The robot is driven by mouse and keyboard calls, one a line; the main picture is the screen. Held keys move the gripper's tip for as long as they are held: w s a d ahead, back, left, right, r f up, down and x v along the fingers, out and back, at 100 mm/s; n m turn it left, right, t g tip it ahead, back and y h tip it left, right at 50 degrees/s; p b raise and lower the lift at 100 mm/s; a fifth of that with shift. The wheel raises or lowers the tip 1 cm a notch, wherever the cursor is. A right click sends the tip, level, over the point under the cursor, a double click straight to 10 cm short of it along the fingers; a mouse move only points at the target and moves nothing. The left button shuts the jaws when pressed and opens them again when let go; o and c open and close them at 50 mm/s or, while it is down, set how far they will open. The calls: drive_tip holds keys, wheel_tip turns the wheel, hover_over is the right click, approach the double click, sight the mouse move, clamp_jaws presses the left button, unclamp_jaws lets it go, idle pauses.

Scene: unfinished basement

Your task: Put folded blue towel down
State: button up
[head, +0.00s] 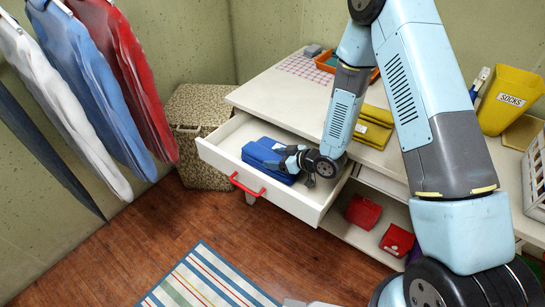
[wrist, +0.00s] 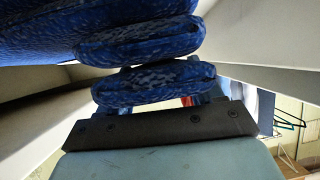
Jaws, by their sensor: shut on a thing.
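The folded blue towel (head: 267,157) is inside the open white drawer (head: 305,208), toward its left part. My gripper (head: 294,160) reaches into the drawer from the right and is shut on the towel's right edge. In the wrist view the blue towel (wrist: 140,45) fills the top, and its folded layers lie right at my gripper (wrist: 160,108). The white drawer walls (wrist: 265,52) rise on both sides there. The fingertips are mostly hidden by the towel. I cannot tell whether the towel rests fully on the drawer floor.
The drawer has a red handle (head: 247,186). A yellow folded cloth (head: 374,127) lies on the dresser top (head: 285,88). Red folded items (head: 363,212) are on the shelf below. A yellow SOCKS bin (head: 508,98) stands at right. Hanging shirts (head: 95,85) are at left, and a striped rug (head: 208,280) lies in front.

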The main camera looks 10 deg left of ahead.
drive_tip(key=shift+f, duration=0.25)
drive_tip(key=o, duration=1.6)
